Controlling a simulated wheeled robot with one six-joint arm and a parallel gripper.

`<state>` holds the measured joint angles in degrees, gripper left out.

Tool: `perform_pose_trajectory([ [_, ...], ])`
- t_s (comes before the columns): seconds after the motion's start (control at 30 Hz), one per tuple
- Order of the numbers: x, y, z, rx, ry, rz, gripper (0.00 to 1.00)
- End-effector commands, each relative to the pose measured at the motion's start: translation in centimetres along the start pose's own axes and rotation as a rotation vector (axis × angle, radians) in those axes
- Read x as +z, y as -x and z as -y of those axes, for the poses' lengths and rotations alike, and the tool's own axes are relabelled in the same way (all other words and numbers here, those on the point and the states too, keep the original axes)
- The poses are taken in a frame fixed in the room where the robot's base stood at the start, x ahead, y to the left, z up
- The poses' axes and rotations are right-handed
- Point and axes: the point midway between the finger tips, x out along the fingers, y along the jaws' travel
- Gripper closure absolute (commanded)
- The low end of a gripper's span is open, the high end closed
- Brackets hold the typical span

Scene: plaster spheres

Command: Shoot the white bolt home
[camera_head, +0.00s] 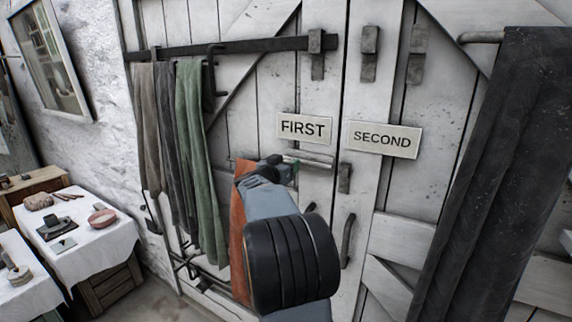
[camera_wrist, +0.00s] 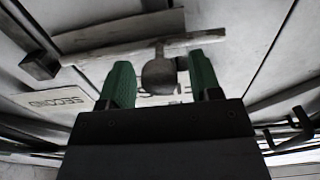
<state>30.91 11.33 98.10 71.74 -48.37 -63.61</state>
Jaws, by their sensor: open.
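The white bolt (camera_head: 315,163) is a pale bar lying across the planked door below the FIRST sign (camera_head: 303,129). Its tip points right, towards a dark keeper block (camera_head: 344,178) on the other leaf. In the wrist view the bolt (camera_wrist: 105,55) runs across the top, and its tip looks just short of the dark keeper (camera_wrist: 40,66). A grey knob (camera_wrist: 158,72) stands out from the bar. My gripper (camera_head: 288,166) is open at the bolt. Its green fingers (camera_wrist: 160,68) stand on either side of the knob, with gaps showing. My wrist hides part of the bolt in the head view.
A dark bar (camera_head: 255,46) runs across the door above, beside several brackets. Cloths (camera_head: 200,150) hang at left, and an orange cloth (camera_head: 241,225) hangs close beside my arm. A dark curtain (camera_head: 500,170) hangs at right. A table with a white cloth (camera_head: 95,255) stands at left.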

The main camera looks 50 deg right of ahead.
Motion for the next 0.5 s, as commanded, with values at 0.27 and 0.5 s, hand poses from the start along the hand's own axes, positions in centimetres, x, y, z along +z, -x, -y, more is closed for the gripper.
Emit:
perform_pose_trajectory([
  [0.27, 0.00, -0.07, 0.01, 0.000, 0.000, 0.000, 0.42],
  [0.5, 0.00, -0.05, 0.01, 0.000, 0.000, 0.000, 0.65],
])
